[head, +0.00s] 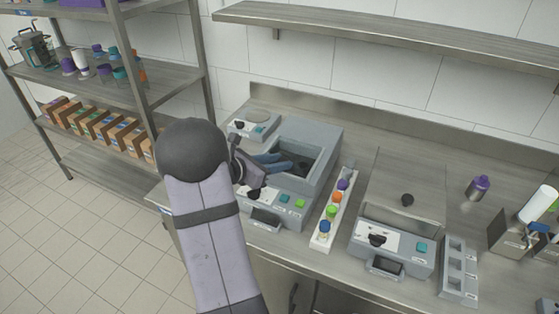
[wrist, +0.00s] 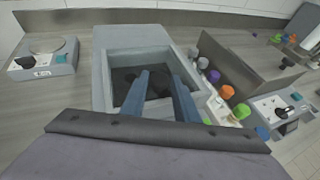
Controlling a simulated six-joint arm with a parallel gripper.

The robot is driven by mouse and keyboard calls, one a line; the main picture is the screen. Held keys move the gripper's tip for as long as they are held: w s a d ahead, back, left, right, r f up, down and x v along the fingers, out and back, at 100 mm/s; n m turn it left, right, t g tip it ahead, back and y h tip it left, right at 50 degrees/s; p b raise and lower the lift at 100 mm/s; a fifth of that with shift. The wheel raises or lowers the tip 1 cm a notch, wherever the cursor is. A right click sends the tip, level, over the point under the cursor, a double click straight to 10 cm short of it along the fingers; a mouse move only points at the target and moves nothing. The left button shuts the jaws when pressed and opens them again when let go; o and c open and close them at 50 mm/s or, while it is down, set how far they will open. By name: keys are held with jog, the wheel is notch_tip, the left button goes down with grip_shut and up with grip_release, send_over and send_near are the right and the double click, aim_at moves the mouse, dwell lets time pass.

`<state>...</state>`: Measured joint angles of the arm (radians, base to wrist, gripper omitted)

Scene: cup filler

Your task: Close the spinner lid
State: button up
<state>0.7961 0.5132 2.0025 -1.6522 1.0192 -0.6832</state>
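A grey box-shaped machine (head: 318,138) stands in the middle of the counter. Its square well is uncovered and shows a dark floor; the wrist view shows the well's rim (wrist: 187,58) too. I cannot tell for sure whether this is the spinner. The panel also shows in the wrist view (wrist: 240,65). My gripper (wrist: 160,85) has its two blue fingers apart and empty, over the well; they also show in the head view (head: 278,160).
A narrow white rack (head: 322,238) with several coloured-lid cups stands between the machines. A small device with a round plate (head: 252,119) is at the back left. A grey empty holder (head: 459,270) and a purple-capped bottle (head: 478,188) are at right. A shelf (head: 400,35) hangs above.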

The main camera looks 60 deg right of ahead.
jog(key=shift+o, duration=0.8)
jog(key=shift+a+r, duration=0.1)
jog(key=shift+a, duration=0.15)
jog(key=shift+d, duration=0.1)
jog(key=b+v, duration=0.1)
jog(key=v, duration=0.6)
jog(key=shift+b, duration=0.3)
jog(key=shift+w+a, duration=0.15)
jog(key=shift+a, duration=0.05)
jog(key=a+f+m+t+y, duration=0.1)
jog(key=a+f+m+y, duration=0.2)
jog(key=a, duration=1.1)
jog(key=w+a+f+m+t+y+p, duration=0.1)
jog(key=a+f+m+y, duration=0.3)
jog(key=a, duration=1)
jog(key=a+f+m+t+y, duration=0.3)
jog(key=a+m+y, duration=0.2)
jog(key=a, duration=0.9)
jog(key=shift+w+a+f+m+p, duration=0.25)
jog(key=shift+m+p, duration=0.15)
jog(key=shift+m, duration=0.3)
